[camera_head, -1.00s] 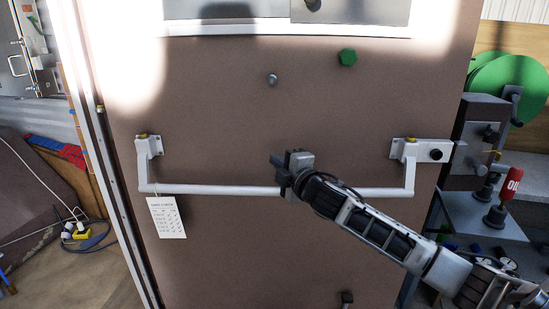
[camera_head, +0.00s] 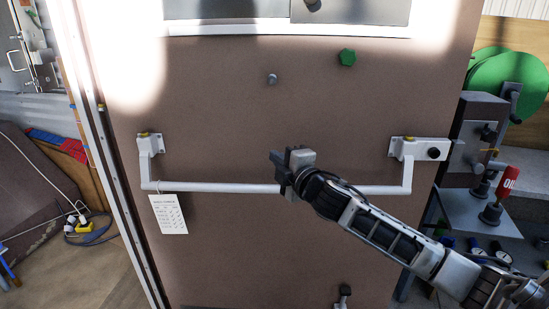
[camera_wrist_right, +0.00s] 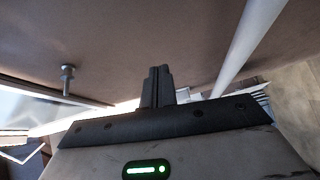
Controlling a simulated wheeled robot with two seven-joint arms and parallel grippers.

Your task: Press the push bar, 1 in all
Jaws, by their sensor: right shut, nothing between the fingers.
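The white push bar (camera_head: 222,188) runs across a brown door (camera_head: 225,120) between two white end brackets. My right gripper (camera_head: 279,164) is shut and empty, in front of the middle of the bar in the head view, and hides part of it. In the right wrist view the shut fingers (camera_wrist_right: 157,86) point at the door, and the bar (camera_wrist_right: 248,45) passes to the right of them with a visible gap. Whether any part of the gripper touches the bar is hidden. My left gripper is not in view.
A white paper tag (camera_head: 169,214) hangs from the bar's left part. A grey knob (camera_head: 272,79) and a green hexagonal knob (camera_head: 347,57) sit on the door above. Valves and a red-handled part (camera_head: 508,181) stand on a shelf at the right.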

